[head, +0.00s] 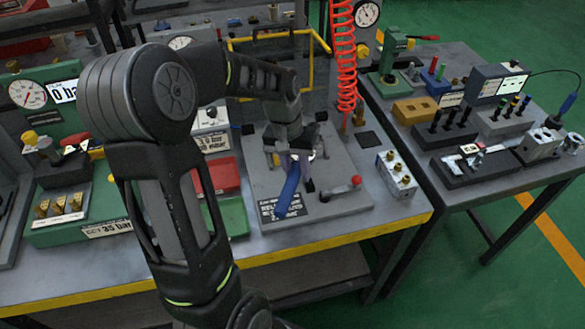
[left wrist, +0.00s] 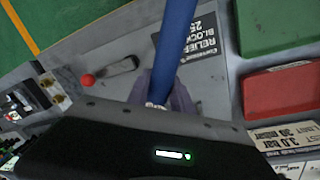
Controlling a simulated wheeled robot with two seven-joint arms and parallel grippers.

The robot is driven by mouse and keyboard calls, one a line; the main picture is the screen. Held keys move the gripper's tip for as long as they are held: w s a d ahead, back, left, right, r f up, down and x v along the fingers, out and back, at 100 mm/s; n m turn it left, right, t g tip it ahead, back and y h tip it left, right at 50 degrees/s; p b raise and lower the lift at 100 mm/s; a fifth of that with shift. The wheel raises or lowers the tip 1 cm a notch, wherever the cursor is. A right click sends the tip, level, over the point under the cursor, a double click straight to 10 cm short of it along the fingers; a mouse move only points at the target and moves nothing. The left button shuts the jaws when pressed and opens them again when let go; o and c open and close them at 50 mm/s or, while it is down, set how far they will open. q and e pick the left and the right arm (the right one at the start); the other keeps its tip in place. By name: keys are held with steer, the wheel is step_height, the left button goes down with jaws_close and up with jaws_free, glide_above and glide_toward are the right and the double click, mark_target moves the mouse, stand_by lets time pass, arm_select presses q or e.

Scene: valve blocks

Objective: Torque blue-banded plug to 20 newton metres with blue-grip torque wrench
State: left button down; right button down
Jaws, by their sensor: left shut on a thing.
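My left gripper (head: 291,163) is shut on the blue-grip torque wrench (head: 288,192), above a grey plate at the middle table's front. The wrench's blue grip slants toward the table's front edge; in the left wrist view it runs up from between the fingers (left wrist: 174,45). Its head is hidden by the gripper. A silver valve block (head: 396,174) with several brass plugs stands to the right of the plate. I cannot make out a blue band on any plug. My right gripper is not in view.
The grey plate (head: 335,208) carries a relief block label and a red-knobbed lever (head: 340,188). Red (head: 217,175) and green (head: 226,217) trays lie left of it. A red coiled hose (head: 345,60) hangs behind. A second table (head: 470,190) with tools stands right, across a gap.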

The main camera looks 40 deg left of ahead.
arm_select(q)
steer(key=shift+w+d+r, duration=0.1)
steer(key=shift+w+d, duration=0.05)
steer(key=shift+d, duration=0.15)
steer(key=shift+r, duration=0.15)
steer(key=shift+r+p, duration=0.45)
stand_by(0.4)
step_height(320, 180, up, 7)
steer(key=p, duration=0.5)
steer(key=shift+f, duration=0.3)
